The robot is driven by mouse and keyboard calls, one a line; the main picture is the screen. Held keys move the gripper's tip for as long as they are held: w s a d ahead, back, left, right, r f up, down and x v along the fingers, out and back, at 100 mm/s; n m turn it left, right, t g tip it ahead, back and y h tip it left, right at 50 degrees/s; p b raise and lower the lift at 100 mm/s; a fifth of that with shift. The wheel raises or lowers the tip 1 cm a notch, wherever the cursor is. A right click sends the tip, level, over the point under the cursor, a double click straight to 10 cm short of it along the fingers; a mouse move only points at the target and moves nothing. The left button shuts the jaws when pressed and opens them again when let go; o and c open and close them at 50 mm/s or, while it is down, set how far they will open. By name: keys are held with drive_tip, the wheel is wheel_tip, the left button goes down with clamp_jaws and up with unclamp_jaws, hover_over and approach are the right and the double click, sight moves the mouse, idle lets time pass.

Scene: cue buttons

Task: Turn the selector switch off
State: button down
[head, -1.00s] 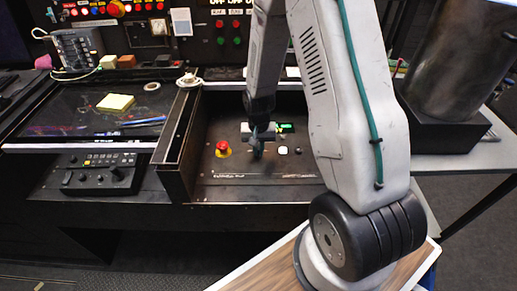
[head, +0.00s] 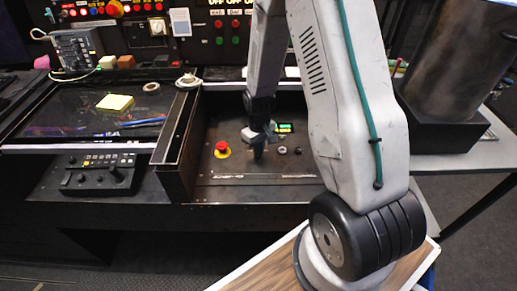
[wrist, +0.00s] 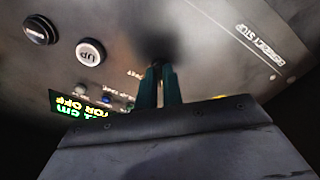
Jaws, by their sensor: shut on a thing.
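My gripper (head: 258,157) points down at the console panel (head: 240,185), between the red emergency stop and two small buttons. In the wrist view its two greenish fingers (wrist: 158,88) are close together and shut on a dark, blurred knob (wrist: 155,38), which appears to be the selector switch. The fingers hide part of it, and I cannot read its pointer position.
A red emergency stop (head: 221,146) on a yellow base is to the left. A white UP button (wrist: 90,52) and a black button (wrist: 40,30) are close by. A raised metal wall (head: 178,145) borders the panel's left side.

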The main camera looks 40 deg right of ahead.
drive_tip(key=shift+n, duration=0.5)
drive_tip(key=c, duration=1.5)
unclamp_jaws()
drive_tip(key=shift+c, duration=0.2)
drive_tip(key=shift+r, duration=0.1)
wheel_tip(320, 180, up, 8)
drive_tip(key=shift+f, duration=0.15)
